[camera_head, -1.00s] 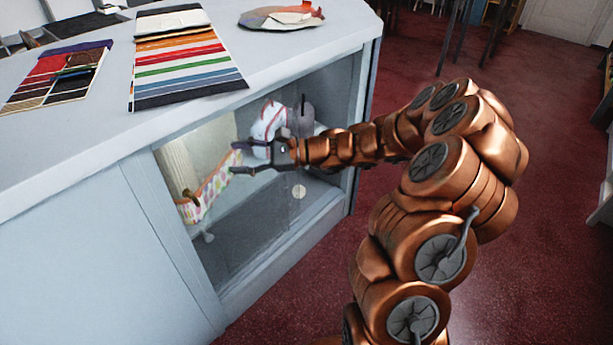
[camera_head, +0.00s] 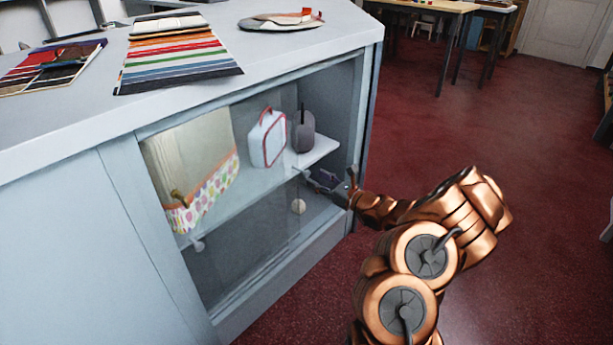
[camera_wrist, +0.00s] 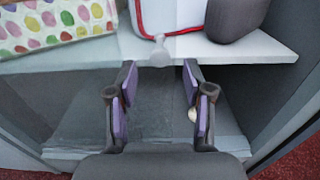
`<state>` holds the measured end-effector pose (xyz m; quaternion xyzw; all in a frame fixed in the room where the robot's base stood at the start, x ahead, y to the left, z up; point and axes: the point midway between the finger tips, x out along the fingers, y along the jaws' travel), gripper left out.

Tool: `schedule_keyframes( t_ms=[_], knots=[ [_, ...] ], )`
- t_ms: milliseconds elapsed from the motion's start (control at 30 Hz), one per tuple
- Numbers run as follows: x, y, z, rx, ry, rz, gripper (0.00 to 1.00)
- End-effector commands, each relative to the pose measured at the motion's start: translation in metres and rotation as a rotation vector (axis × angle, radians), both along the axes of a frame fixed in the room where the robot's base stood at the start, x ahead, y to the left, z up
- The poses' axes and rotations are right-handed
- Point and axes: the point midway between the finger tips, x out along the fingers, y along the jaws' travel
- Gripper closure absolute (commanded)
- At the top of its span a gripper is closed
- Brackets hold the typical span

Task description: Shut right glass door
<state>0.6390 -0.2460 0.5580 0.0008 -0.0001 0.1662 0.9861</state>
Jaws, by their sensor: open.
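The glass door panes (camera_head: 255,215) cover the left and middle of the cabinet front. A clear pane edge runs down near the middle right, and the opening right of it looks unglazed. A small knob (camera_head: 197,245) shows low on the glass at left; I cannot tell which pane bears it. My gripper (camera_head: 325,171) is open and empty at the right part of the opening, by the shelf edge. In the wrist view a small pale knob (camera_wrist: 160,52) appears between the fingertips, just beyond them; contact is not visible.
Inside, a shelf (camera_head: 228,202) holds a dotted box (camera_head: 212,190), a white red-trimmed bag (camera_head: 268,140) and a dark rounded object (camera_head: 303,132). A pale ball (camera_head: 298,207) is below. Swatches (camera_head: 175,60) lie on the counter. Red floor (camera_head: 470,130) is clear at right.

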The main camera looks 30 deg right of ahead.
Motion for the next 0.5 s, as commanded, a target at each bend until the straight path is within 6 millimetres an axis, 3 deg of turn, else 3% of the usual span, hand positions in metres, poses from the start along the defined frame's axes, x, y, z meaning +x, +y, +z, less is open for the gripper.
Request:
schedule_keyframes(
  t_ms=[300, 500],
  knots=[
    [0.040, 0.015, -0.002, -0.004, 0.001, 0.003, 0.49],
    [0.051, 0.019, -0.001, -0.002, 0.000, 0.003, 0.49]
  ],
)
